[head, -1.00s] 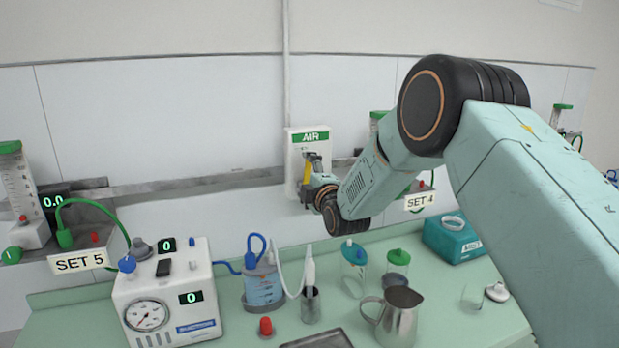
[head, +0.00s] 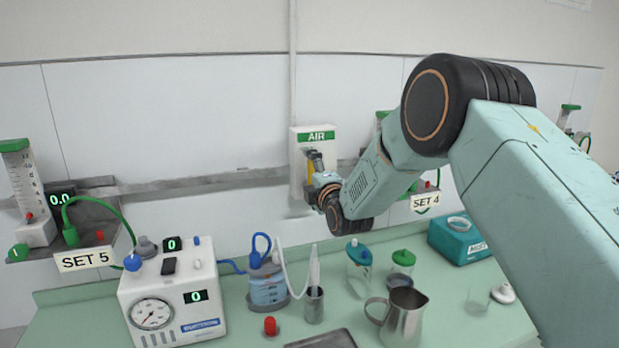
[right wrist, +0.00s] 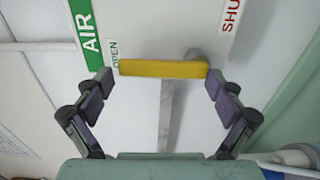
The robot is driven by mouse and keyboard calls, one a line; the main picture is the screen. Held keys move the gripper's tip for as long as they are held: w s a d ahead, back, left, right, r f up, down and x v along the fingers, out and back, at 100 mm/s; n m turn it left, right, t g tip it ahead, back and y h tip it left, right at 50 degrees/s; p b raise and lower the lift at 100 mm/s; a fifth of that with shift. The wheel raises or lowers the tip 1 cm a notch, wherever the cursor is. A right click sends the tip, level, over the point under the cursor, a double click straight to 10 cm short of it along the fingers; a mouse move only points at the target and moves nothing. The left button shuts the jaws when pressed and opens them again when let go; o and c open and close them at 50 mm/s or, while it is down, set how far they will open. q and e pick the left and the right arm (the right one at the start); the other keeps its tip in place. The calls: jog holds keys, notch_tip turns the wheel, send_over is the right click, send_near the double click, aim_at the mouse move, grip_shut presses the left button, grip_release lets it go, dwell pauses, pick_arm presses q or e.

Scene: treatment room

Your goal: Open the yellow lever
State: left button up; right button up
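The yellow lever (right wrist: 163,69) is on a white wall panel (head: 298,172) with a green AIR label (head: 318,135). In the right wrist view it lies crosswise, one end beside the small OPEN label (right wrist: 115,54) and the other by a round grey hub (right wrist: 197,56). The lever also shows in the head view (head: 310,170), partly covered by my gripper. My right gripper (right wrist: 161,78) is open, its fingertips near the lever's two ends. I cannot tell whether they touch it. My left gripper is out of view.
A grey rail (head: 225,181) runs along the wall. Below, the green counter (head: 85,318) holds a white suction unit (head: 172,296), a blue-liquid jar (head: 268,290), a metal jug (head: 403,322) and a teal box (head: 456,242). A SET 4 label (head: 425,203) is close right of my wrist.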

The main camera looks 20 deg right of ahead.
jog(key=shift+o, duration=0.2)
jog(key=shift+f, duration=0.1)
jog(key=shift+s, duration=0.2)
jog(key=s, duration=1.1)
jog(key=shift+s+a, duration=0.3)
jog(key=shift+s, duration=0.05)
jog(key=shift+w, duration=0.1)
jog(key=shift+w+d, duration=0.15)
jog(key=shift+w, duration=2.85)
jog(key=shift+w+d, duration=0.15)
jog(key=shift+w, duration=2.8)
jog(key=shift+s, duration=0.2)
